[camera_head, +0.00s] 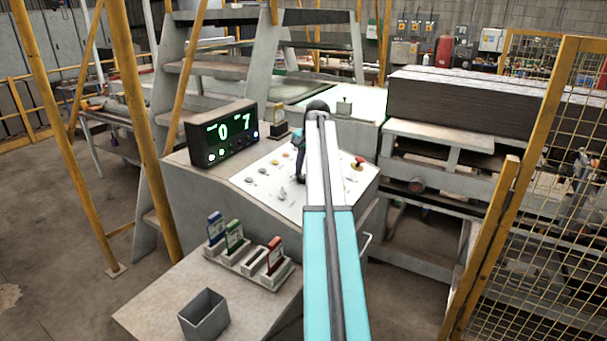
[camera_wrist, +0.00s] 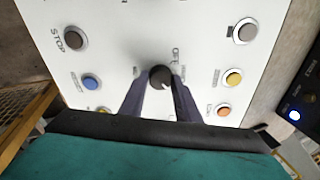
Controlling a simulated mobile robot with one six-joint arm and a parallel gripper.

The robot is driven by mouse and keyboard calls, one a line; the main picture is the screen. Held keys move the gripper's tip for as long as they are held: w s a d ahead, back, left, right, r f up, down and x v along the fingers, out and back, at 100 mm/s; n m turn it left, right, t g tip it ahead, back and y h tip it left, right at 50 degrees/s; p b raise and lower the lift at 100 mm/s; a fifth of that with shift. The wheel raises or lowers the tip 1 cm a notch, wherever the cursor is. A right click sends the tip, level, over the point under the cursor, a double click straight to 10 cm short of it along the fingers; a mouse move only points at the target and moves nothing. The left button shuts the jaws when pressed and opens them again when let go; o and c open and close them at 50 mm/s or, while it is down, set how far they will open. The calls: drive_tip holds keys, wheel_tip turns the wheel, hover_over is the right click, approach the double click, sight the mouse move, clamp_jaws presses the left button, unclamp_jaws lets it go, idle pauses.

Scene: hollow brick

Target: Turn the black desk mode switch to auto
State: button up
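The black mode switch (camera_wrist: 160,77) is a round knob on the white panel of the desk, in the middle of the wrist view. A small pale mark shows near its lower right edge. Small labels sit around it, too blurred to read surely. My gripper (camera_wrist: 161,84) has one dark finger on each side of the knob, with the tips close to its sides. I cannot tell whether the fingers press on it. In the head view my gripper (camera_head: 300,175) reaches down to the panel (camera_head: 262,190), and my arm hides part of the panel.
In the wrist view, a STOP button (camera_wrist: 75,38), a blue button (camera_wrist: 92,82), a yellow button (camera_wrist: 233,78) and an orange button (camera_wrist: 223,110) surround the knob. A display box (camera_head: 222,133) reading "0 7" stands left of the panel. A red mushroom button (camera_head: 358,161) is at right.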

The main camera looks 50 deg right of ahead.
drive_tip(key=o, duration=0.4)
drive_tip(key=shift+r, duration=0.1)
drive_tip(key=shift+b+v, duration=1.95)
drive_tip(key=shift+v, duration=4.9)
drive_tip(key=shift+s, duration=0.1)
